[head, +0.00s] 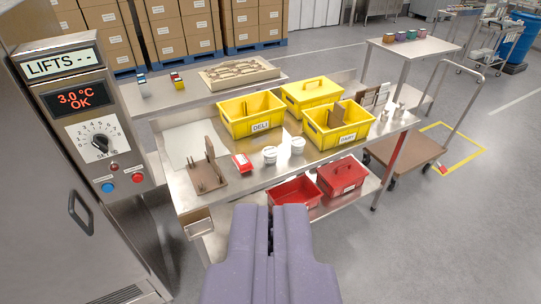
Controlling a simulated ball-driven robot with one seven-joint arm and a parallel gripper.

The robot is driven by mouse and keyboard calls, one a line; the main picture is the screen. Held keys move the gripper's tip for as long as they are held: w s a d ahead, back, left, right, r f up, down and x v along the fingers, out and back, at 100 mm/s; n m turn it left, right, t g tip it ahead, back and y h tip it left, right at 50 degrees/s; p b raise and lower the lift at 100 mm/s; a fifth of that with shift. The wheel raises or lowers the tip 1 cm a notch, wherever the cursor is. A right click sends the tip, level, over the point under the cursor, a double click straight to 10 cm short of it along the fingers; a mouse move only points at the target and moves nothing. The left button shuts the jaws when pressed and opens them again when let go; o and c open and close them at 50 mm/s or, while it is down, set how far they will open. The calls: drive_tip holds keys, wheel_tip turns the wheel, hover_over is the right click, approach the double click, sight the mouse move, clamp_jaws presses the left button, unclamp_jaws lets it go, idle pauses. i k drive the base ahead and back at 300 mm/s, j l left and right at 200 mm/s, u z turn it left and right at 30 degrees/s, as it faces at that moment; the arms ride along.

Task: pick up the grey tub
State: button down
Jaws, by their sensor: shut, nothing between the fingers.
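Two small pale tubs, whitish to light grey, stand upright side by side near the front edge of the steel table (245,186). One is the left pale tub (270,156) and the other is the right pale tub (298,146). I cannot tell for sure which is the grey tub. My gripper (271,212) is shut and empty, in the lower middle of the view. It is in front of the table and apart from both tubs.
A red pack (242,163) and a brown rack (207,172) lie left of the tubs. Yellow crates (250,125) stand behind them. Red bins (341,187) sit on the lower shelf. A control cabinet (101,140) stands at left. The floor at right (440,240) is clear.

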sight(269, 153)
drive_tip(key=i+l+u, duration=0.2)
drive_tip(key=i, duration=0.5)
drive_tip(key=i+l+u, duration=0.25)
drive_tip(key=i, duration=0.45)
drive_tip(key=i+l+u, duration=0.2)
drive_tip(key=i+l, duration=0.25)
drive_tip(key=i, duration=0.2)
drive_tip(key=i+l+u, duration=0.2)
drive_tip(key=i+l, duration=0.35)
drive_tip(key=i, duration=0.1)
